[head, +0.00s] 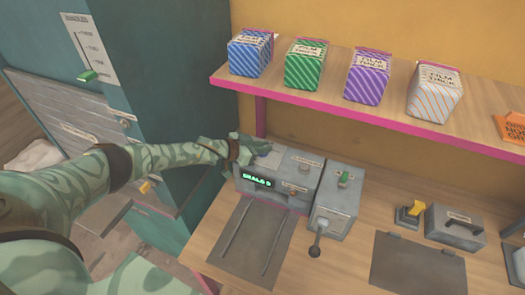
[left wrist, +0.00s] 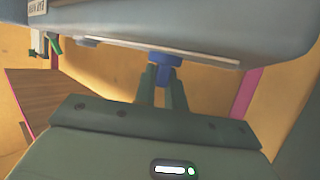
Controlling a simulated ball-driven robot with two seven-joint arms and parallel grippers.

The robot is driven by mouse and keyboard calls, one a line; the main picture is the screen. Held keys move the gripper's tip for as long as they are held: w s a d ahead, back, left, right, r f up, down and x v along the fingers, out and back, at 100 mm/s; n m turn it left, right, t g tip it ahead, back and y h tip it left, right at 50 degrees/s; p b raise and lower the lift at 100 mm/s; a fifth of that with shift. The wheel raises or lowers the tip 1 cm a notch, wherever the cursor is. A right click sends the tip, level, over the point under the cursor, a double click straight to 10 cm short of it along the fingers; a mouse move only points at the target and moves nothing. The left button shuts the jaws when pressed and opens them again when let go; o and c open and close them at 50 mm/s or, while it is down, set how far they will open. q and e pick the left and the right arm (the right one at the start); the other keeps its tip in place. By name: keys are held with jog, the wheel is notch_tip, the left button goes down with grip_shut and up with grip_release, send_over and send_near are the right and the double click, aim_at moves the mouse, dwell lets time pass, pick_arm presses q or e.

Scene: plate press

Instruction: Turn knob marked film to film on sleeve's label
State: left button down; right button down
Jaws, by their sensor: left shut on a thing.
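My left gripper (head: 247,150) reaches the back left of the grey press unit (head: 284,172). In the left wrist view its two fingers (left wrist: 163,88) are shut on a blue knob (left wrist: 163,64), which sits under a light grey body. A bluish bit of the knob (head: 263,151) shows beside the fingers in the head view; its marking cannot be read. My right gripper is not in view.
Striped boxes in blue (head: 249,57), green (head: 305,68), purple (head: 367,80) and white-orange (head: 434,96) stand on the pink-edged shelf (head: 330,107). A lever unit (head: 336,205) adjoins the press. A dark plate (head: 417,266) lies at right. A teal cabinet (head: 185,95) stands left.

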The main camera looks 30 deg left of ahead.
pick_arm(q)
jog(key=shift+w+a+f+m+g+h+b, duration=0.15)
jog(key=shift+m+g+h+b, duration=0.45)
jog(key=shift+m+h+b, duration=0.35)
jog(key=shift+r+m+g+h+b, duration=0.2)
jog(key=shift+m+g+h+b, duration=0.1)
jog(key=shift+b, duration=0.2)
jog(key=c, duration=1.5)
grip_release()
jog(key=shift+o, duration=0.2)
